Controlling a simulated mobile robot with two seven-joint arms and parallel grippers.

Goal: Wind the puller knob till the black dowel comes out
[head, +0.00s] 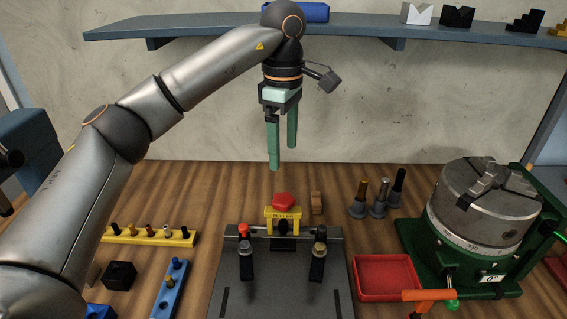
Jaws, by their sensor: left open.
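The puller (283,222) is a yellow lettered block at the back of a dark grey fixture plate (282,288). Its red knob (284,200) sits on top. A dark shape shows under the puller's front, but I cannot tell whether it is the black dowel. My left gripper (283,158) has two green fingers pointing down. It is open and empty, above the red knob and clear of it. My right gripper is not in view.
A yellow rack (182,238) of pegs and a blue strip (170,295) lie left. A red tray (390,291), several grey-based posts and a green-based chuck (485,215) stand right. A shelf (350,24) runs behind.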

